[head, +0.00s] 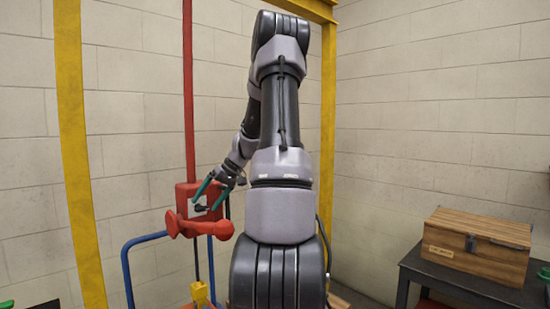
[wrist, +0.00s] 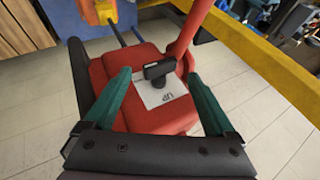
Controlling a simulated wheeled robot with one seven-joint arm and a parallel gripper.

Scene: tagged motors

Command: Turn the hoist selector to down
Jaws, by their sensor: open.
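The hoist selector is a small black T-shaped handle (wrist: 159,70) on a white plate (wrist: 175,84) fixed to a red box. The lettering "UP" shows upside down on the plate in the wrist view; no other wording is readable, and I cannot tell which setting is selected. The red box (wrist: 105,68) also shows in the head view (head: 182,192), at the foot of a red pole. My gripper (wrist: 160,80) is open, its teal fingers on either side of the selector with a gap at each side. In the head view my gripper (head: 211,197) is in front of the box.
A red horn-shaped part (head: 199,228) sticks out just below the box. Yellow posts (head: 72,140) flank the pole, and a blue tube frame (head: 128,265) stands below. A wooden chest (head: 477,245) sits on a dark table at the right, away from my gripper.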

